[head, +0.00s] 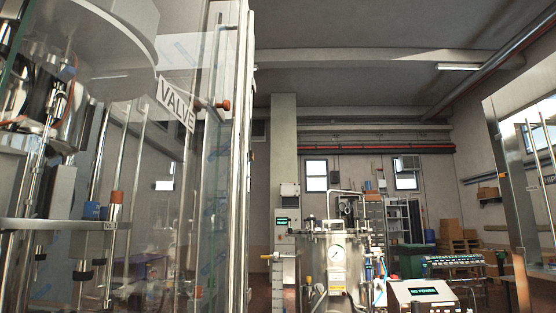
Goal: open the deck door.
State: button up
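No part of my gripper or arm shows in the head view. A tall clear panel (215,150) in a bright metal frame (242,150) stands at the left, close to me. It seems to be a door of the filler machine, but I cannot tell if it is the deck door. A vertical bar runs along it, and an orange-red knob (226,105) sits near its upper part. A white sign reading "VALVE" (176,104) shows beside it. I cannot tell whether the panel is shut.
A steel vessel with a gauge (336,253) stands at lower centre. To its right is a panel reading "NO POWER" (424,292). A glazed metal frame (508,190) stands at the right edge. Cardboard boxes (451,229) are at the back right.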

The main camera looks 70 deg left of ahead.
aim_at(243, 298)
jog(key=i, duration=1.05)
jog(key=u, duration=3.35)
jog(key=k, duration=0.5)
jog(key=z, duration=0.3)
jog(key=i, duration=0.9)
jog(key=u, duration=0.15)
